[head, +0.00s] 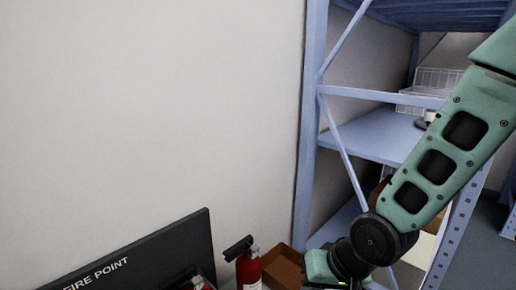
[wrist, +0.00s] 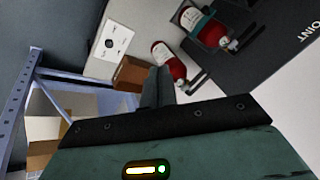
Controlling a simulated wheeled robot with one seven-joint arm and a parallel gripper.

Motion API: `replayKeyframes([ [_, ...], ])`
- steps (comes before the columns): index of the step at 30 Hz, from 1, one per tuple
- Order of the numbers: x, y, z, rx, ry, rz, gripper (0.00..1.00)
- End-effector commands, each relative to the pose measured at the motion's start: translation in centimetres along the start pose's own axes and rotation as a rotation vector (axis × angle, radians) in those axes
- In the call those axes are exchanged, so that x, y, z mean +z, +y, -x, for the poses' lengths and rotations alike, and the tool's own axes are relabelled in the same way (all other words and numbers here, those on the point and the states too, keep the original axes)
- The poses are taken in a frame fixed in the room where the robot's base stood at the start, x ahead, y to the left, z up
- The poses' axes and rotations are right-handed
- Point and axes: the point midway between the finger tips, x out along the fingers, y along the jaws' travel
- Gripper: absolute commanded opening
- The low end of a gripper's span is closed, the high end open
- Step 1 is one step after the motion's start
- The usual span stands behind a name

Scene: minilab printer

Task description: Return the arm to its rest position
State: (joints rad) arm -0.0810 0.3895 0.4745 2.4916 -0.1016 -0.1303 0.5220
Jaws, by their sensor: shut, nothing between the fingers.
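My arm (head: 432,175), green with dark joints, comes down from the upper right of the head view and bends at a black joint near the bottom. Its green end section lies at the bottom edge of that view, where the fingers are not visible. In the wrist view my gripper (wrist: 158,86) shows with its dark fingers together and nothing held. Its fingers point toward the area of a brown box and red extinguishers, but contact cannot be seen.
A blue metal shelf (head: 312,120) stands behind my arm, overlapping it in view. A red fire extinguisher (head: 249,268), a brown box (head: 285,266) and a dark "FIRE POINT" board (head: 150,256) are at the bottom. The pale wall at left is bare.

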Motion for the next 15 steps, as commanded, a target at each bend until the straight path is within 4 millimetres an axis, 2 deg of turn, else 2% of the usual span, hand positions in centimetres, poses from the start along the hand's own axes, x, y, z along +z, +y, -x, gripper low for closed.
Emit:
replayKeyframes([
  [1, 1.1, -0.6, 1.7, 0.042, -0.031, 0.089, 0.00],
  [6, 5.2, -1.1, 6.5, 0.145, -0.169, 0.314, 0.00],
  [15, 11.1, -1.5, 13.0, 0.196, -0.357, 0.563, 0.00],
])
